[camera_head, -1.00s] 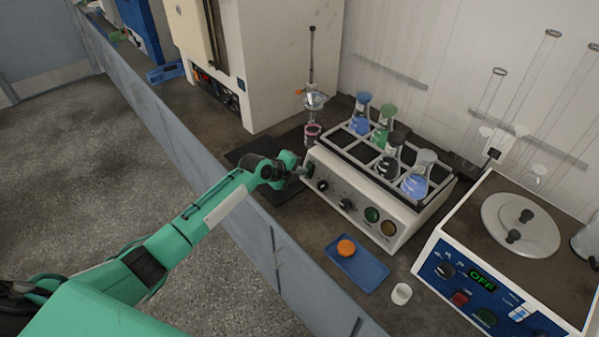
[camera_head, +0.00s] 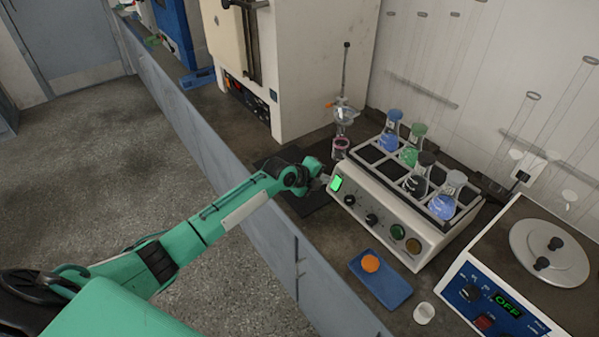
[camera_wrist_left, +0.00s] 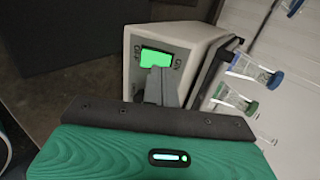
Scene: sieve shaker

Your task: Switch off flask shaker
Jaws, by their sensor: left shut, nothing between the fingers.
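The flask shaker (camera_head: 382,222) is a white box with a black rack on top that holds several flasks. A lit green rocker switch (camera_head: 336,183) is at the left end of its front panel, with dark knobs and round buttons to the right. My left gripper (camera_head: 325,181) is shut and empty, its tips right by the switch. In the left wrist view the fingers (camera_wrist_left: 158,85) overlap the lower part of the green switch (camera_wrist_left: 157,62); I cannot tell whether they touch it. My right gripper is not in view.
A blue tray (camera_head: 392,292) with an orange cap (camera_head: 370,263) and a small white cup (camera_head: 424,313) lie in front of the shaker. A blue-fronted device (camera_head: 490,300) reading OFF stands at right. A large white cabinet (camera_head: 320,70) stands behind left.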

